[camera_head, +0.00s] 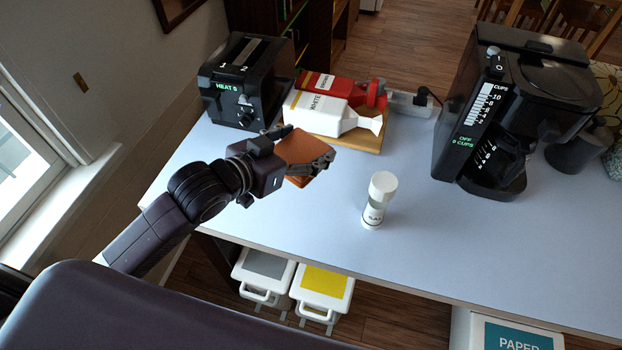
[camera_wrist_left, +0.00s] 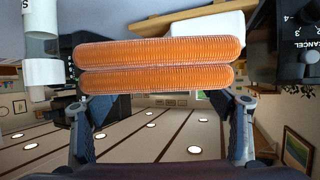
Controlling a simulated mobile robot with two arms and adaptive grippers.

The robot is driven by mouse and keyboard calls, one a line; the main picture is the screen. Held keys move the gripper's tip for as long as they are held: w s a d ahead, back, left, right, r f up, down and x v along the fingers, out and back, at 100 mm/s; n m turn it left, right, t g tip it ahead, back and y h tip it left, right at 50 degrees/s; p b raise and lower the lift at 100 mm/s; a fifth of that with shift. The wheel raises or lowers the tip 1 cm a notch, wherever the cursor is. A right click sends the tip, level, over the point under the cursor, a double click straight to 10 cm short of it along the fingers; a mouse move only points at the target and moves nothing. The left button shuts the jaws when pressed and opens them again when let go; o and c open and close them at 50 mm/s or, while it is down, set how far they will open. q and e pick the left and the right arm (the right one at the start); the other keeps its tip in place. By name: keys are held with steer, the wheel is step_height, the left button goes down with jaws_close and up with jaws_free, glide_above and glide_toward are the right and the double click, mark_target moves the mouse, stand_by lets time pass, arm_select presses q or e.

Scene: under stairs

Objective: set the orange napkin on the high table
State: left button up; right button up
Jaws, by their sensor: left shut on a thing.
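The orange napkin (camera_head: 302,148) is a folded square held by my left gripper (camera_head: 305,155) in the head view, over the left part of the high table (camera_head: 330,240). In the left wrist view the orange napkin (camera_wrist_left: 155,64) shows as two stacked ribbed layers across the fingers. My left gripper (camera_wrist_left: 160,100) is shut on it from both sides. Whether the napkin touches the tabletop is hard to tell. My right gripper is not in view.
A black toaster (camera_head: 245,80) stands behind the gripper. A white shaker (camera_head: 379,200) stands to the right, and a coffee maker (camera_head: 500,110) farther right. The front middle is clear.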

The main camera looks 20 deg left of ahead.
arm_select(q)
glide_above(306, 191)
step_height(306, 191, down, 9)
steer(key=shift+w+f, duration=0.1)
steer(key=shift+f+p, duration=0.4)
steer(key=shift+f, duration=1.65)
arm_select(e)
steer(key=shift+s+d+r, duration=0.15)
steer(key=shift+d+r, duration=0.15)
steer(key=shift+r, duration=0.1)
arm_select(q)
steer(key=o, duration=1.7)
steer(key=b+v, duration=0.1)
steer(key=v, duration=0.9)
steer(key=shift+f+b, duration=0.1)
steer(key=shift+b, duration=0.2)
steer(key=shift+v, duration=1.1)
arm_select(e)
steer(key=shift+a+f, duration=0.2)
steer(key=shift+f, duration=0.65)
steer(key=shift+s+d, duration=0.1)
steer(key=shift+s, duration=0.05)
